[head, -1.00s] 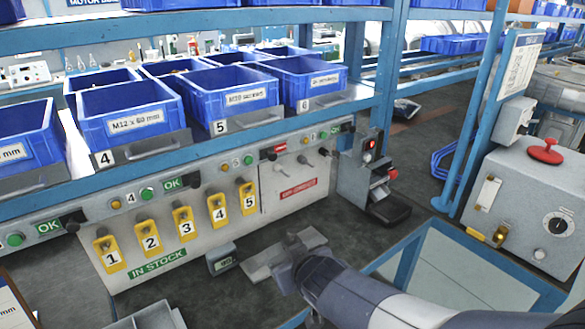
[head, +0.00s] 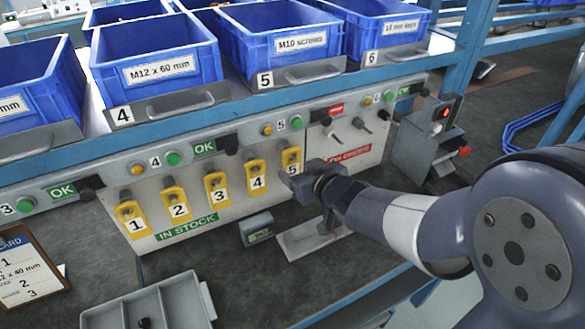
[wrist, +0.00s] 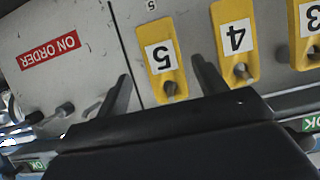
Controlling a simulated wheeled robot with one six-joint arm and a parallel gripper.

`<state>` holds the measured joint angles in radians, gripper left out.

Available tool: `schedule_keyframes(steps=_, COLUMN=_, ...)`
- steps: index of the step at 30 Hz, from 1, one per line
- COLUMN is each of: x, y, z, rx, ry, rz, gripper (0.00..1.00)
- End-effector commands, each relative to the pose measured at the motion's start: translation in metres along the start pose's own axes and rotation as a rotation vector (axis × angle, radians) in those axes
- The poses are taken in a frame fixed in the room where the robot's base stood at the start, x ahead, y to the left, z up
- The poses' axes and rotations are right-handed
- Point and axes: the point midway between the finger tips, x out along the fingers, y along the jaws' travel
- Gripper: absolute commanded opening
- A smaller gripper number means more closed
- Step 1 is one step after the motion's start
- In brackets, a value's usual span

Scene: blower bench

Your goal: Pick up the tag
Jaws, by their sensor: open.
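Several yellow numbered tags hang on pegs on the grey IN STOCK panel: tag 1 (head: 132,219), tag 2 (head: 176,204), tag 3 (head: 216,194), tag 4 (head: 256,181) and tag 5 (head: 291,164). My gripper (head: 293,183) is in front of the lower part of tag 5 in the head view. In the wrist view, which is upside down, my gripper (wrist: 160,88) is open and its two fingers stand either side of tag 5 (wrist: 160,62). Tag 4 (wrist: 235,42) is just outside the finger on the right. I cannot tell whether the fingers touch tag 5.
The ON ORDER panel (head: 345,140) beside tag 5 has bare pegs. Blue bins (head: 155,62) stand on the shelf above. A grey divided tray (head: 150,308), a clipboard card (head: 25,268) and a small grey block (head: 256,229) are on the bench.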

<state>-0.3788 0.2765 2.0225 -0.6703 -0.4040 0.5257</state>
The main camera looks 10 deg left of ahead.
Motion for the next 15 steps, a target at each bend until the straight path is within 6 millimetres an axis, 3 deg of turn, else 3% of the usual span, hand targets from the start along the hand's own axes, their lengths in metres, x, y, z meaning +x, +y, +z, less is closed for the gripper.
schedule_keyframes(steps=6, x=0.034, y=-0.005, z=0.006, rx=0.000, ry=-0.002, rz=-0.002, gripper=0.67)
schedule_keyframes(steps=15, x=0.047, y=-0.005, z=0.004, rx=0.000, ry=0.000, rz=0.000, gripper=0.67)
